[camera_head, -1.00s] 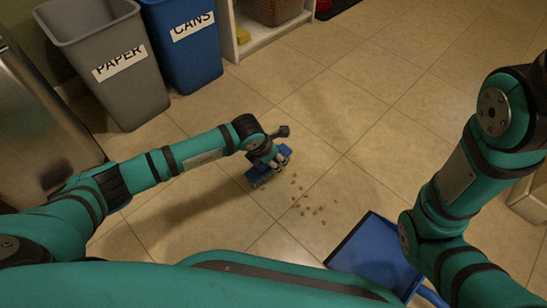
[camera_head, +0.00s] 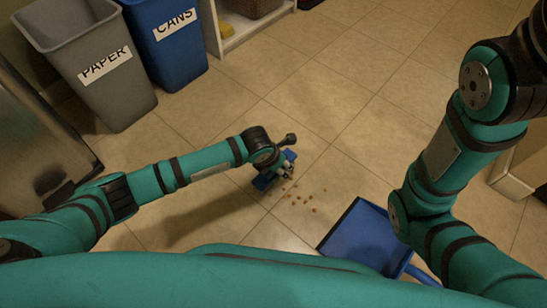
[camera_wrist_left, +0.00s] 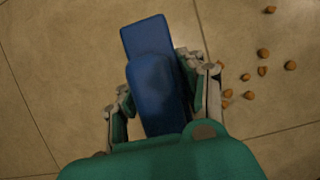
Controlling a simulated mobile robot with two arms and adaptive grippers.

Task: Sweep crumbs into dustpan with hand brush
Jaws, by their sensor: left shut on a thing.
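My left gripper (camera_head: 284,171) is low over the tiled floor, shut on the blue hand brush (camera_head: 262,183). In the left wrist view the brush (camera_wrist_left: 155,85) lies between the two fingers of the left gripper (camera_wrist_left: 165,95). The crumbs (camera_head: 307,199) are small brown bits scattered on the floor just right of the brush; they also show in the left wrist view (camera_wrist_left: 263,71). The blue dustpan (camera_head: 362,238) lies on the floor to the lower right of the crumbs, its open edge facing them. My right arm passes beside the dustpan; its gripper is not visible.
A grey PAPER bin (camera_head: 95,65) and a blue CANS bin (camera_head: 167,45) stand at the upper left. A white shelf (camera_head: 245,27) stands beside them. A pale box-like object (camera_head: 520,170) is at the right edge. The floor beyond the crumbs is clear.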

